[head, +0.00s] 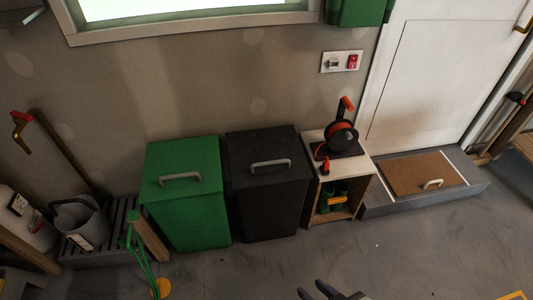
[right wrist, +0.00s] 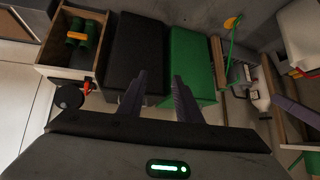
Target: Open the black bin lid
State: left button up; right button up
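The black bin (head: 272,210) stands against the wall, right of the green bin (head: 190,215). Its lid (head: 262,146) is down, with a pale grey handle (head: 270,163) on top. My right gripper (head: 318,292) is at the bottom edge of the head view, in front of the bin and apart from it. In the right wrist view its two dark fingers (right wrist: 160,92) are spread with nothing between them. The black bin (right wrist: 135,45) lies beyond them there, beside the green bin (right wrist: 192,60); the lid handle is not visible in that view. My left gripper is not seen.
A small wooden cabinet (head: 314,208) with an orange-black reel (head: 338,138) on top stands close on the bin's right. A grey step with a brown mat (head: 415,180) lies further right. A grey watering can (head: 78,220) is at the left. The floor (head: 260,270) before the bins is clear.

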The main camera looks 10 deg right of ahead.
aim_at(271, 155)
jog(key=k, duration=0.65)
jog(key=z, duration=0.45)
jog(key=i, duration=1.35)
jog(key=u, duration=0.45)
